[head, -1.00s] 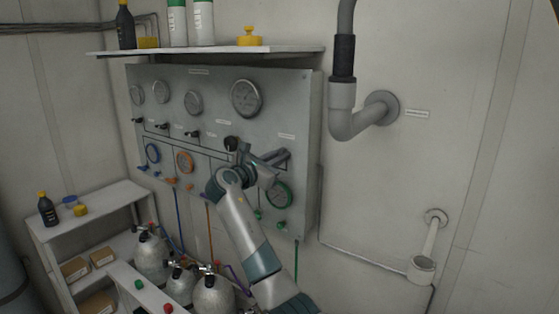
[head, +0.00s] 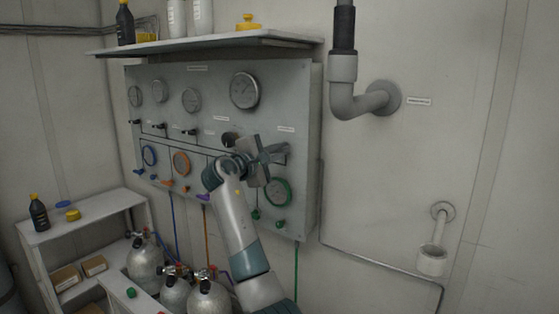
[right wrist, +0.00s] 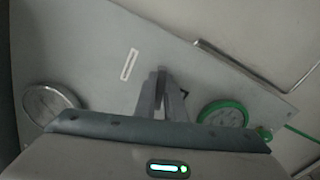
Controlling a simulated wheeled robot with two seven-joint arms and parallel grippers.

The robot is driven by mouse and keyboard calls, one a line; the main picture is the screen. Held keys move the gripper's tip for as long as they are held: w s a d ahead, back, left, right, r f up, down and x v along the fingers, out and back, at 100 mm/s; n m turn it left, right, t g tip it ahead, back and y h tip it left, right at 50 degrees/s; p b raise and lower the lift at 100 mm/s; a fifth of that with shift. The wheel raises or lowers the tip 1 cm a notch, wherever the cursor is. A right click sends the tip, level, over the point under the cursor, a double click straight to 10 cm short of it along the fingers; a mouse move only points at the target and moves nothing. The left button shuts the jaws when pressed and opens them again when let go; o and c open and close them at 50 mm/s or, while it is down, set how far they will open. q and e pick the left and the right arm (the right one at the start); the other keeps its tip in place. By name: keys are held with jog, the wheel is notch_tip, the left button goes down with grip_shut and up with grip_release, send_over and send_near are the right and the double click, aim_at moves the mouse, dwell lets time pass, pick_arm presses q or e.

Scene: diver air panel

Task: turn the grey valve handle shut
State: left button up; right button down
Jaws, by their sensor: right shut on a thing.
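My right gripper (head: 279,153) is at the right part of the grey air panel (head: 305,100), above the green-rimmed gauge (head: 278,192). Its fingers reach to the panel face and are shut on the grey valve handle. In the right wrist view the fingers (right wrist: 161,82) are close together, with a dark strip of the handle (right wrist: 161,76) between them. Most of the handle is hidden by the fingers, so its exact angle cannot be told. My left gripper is not in view.
A row of small black knobs (head: 191,132) and several gauges sit left of my gripper. A shelf (head: 215,43) juts out above the panel. Gas cylinders (head: 208,300) stand below. A grey pipe (head: 345,100) comes down to the right of the panel.

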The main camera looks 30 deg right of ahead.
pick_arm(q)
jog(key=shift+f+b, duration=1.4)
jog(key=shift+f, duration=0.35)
pick_arm(e)
jog(key=shift+f+m, duration=0.2)
jog(key=shift+m, duration=1.7)
jog(key=c, duration=1.8)
grip_release()
jog(key=shift+s, duration=0.1)
jog(key=shift+c, duration=0.2)
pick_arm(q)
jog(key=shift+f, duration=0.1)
pick_arm(e)
jog(key=shift+a, duration=0.1)
